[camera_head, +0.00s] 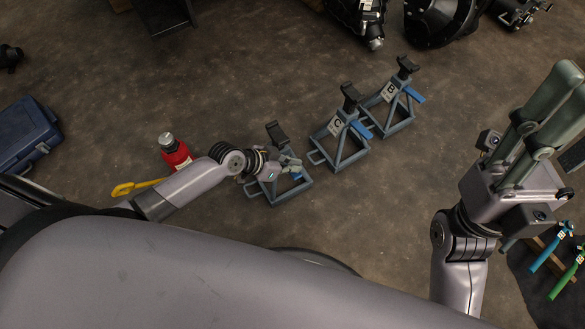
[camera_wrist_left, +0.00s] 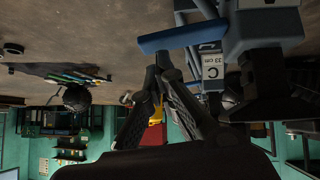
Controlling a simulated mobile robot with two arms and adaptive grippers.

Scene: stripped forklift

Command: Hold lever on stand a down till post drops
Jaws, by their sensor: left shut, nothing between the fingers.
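Stand A, a small grey-blue jack stand (camera_head: 269,197), is left of the two other stands in the head view; its own letter is hidden. My left gripper (camera_head: 296,164) is over its right side, shut and empty, and hides part of its frame. A bit of the blue lever (camera_head: 297,176) shows just below the fingertips; I cannot tell whether they touch it. The post top (camera_head: 276,133) stands above the frame. In the left wrist view, the closed fingertips (camera_wrist_left: 158,72) are below a blue lever (camera_wrist_left: 180,38), near a C label. My right gripper (camera_head: 543,125) is raised at the right, away from the stands.
Stand C (camera_head: 340,140) and stand B (camera_head: 388,105) stand to the right of stand A, with blue levers. A red bottle (camera_head: 176,154) and a yellow-handled thing (camera_head: 135,186) are at the left. A blue case (camera_head: 22,135) lies further left. Bare floor lies below stands C and B.

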